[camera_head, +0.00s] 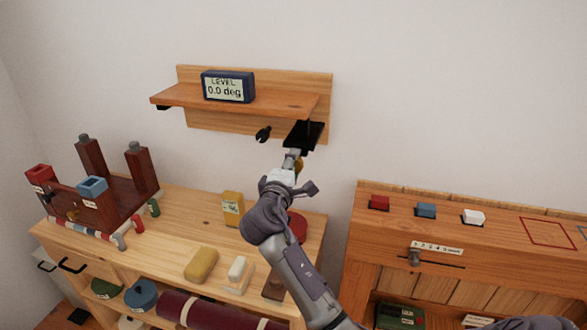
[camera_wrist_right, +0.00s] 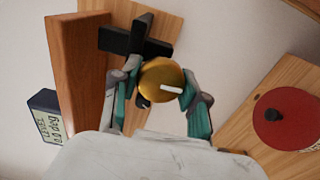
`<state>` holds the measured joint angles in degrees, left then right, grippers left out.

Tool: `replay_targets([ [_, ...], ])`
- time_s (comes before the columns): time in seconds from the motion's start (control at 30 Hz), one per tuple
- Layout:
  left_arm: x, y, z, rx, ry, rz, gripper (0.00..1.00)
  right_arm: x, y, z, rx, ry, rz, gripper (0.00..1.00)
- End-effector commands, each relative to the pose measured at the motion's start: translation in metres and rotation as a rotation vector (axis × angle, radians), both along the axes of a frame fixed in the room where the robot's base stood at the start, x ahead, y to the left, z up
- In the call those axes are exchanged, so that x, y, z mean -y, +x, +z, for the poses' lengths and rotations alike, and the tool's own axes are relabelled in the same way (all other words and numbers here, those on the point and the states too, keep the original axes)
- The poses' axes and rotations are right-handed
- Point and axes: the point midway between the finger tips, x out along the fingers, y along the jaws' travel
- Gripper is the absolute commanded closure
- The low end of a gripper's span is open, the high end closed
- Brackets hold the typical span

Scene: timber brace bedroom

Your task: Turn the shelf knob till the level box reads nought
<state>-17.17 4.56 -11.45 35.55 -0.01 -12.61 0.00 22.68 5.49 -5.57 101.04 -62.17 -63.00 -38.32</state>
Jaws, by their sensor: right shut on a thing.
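The level box (camera_head: 228,87) is dark blue and stands on the wooden wall shelf (camera_head: 280,101); its display reads 0.0 deg. It also shows in the right wrist view (camera_wrist_right: 46,115), turned sideways, reading 0.0 deg. The shelf knob (camera_wrist_right: 158,72) is round and gold with a white mark, below a black bracket (camera_wrist_right: 135,41) under the shelf. My right gripper (camera_wrist_right: 158,90) is shut on the knob, with teal-padded fingers at its two sides. In the head view the gripper hides most of the knob. My left gripper is not in view.
Below the shelf, a wooden bench (camera_head: 175,225) holds a dark red rack (camera_head: 100,205), a yellow box (camera_head: 232,208), a yellow block (camera_head: 201,264) and a red disc (camera_wrist_right: 287,117). A second cabinet (camera_head: 385,225) with coloured blocks stands right. The wall above is clear.

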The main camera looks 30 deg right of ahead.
Motion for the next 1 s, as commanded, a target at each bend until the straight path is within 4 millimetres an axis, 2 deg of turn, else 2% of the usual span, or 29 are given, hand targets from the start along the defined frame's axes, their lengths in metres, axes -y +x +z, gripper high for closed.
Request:
replay_targets([
  [0.47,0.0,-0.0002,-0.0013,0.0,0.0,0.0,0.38,-0.0004,-0.0001,-0.0021,0.006,0.012,0.0,0.91],
  [0.5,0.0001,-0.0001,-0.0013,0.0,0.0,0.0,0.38,-0.0004,-0.0002,-0.0021,0.006,0.012,0.0,0.51],
  [0.6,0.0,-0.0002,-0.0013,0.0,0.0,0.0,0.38,-0.0004,-0.0001,-0.0018,0.007,0.011,0.0,0.34],
  [0.63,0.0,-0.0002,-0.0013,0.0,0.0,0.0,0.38,-0.0003,-0.0001,-0.0016,0.007,0.011,0.0,0.31],
  [1.0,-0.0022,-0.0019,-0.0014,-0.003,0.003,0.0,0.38,-0.0039,-0.0027,-0.0007,0.009,0.01,0.001,0.31],
])
